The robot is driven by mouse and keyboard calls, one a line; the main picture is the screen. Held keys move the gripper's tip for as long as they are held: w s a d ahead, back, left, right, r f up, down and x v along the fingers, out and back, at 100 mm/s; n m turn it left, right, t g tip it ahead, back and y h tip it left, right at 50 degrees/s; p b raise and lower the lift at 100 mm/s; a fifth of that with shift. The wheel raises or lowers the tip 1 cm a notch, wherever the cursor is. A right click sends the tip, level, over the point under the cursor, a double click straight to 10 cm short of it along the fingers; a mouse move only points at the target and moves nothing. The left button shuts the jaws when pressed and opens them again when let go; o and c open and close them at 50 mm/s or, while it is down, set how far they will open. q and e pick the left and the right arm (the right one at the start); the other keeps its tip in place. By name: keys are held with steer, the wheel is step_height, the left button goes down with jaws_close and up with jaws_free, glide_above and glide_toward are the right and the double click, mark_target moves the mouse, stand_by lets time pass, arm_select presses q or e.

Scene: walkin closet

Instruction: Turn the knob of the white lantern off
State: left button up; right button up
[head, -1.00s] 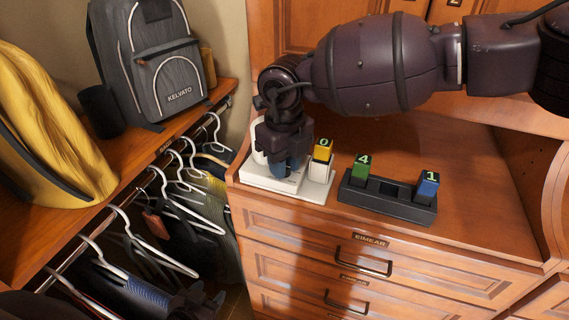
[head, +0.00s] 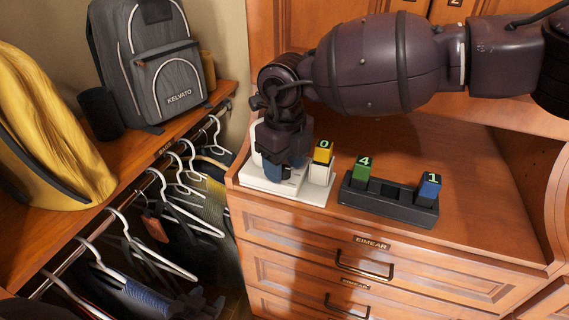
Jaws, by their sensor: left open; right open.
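A white device (head: 318,193) with a flat base stands at the left end of the wooden dresser top. It may be the white lantern, but my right gripper covers much of it. A white block with a yellow top marked 0 (head: 323,157) stands on its right side. My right gripper (head: 286,172) points down over the left part of the device, its fingers low by the white surface. Its jaws are open. I cannot make out a knob or whether the fingers touch one. My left gripper (head: 200,304) shows dark at the bottom edge below the hangers, partly cut off.
A black holder (head: 388,205) with a green block marked 4 (head: 363,169) and a blue block marked 1 (head: 429,187) stands to the right. The dresser top is clear behind it. A grey backpack (head: 160,75) sits on the left shelf above a rail of white hangers (head: 165,205).

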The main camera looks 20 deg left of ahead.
mark_target(285, 167)
step_height(285, 167, up, 10)
steer(key=b, duration=0.1)
steer(key=shift+r, duration=0.2)
steer(key=shift+w, duration=0.1)
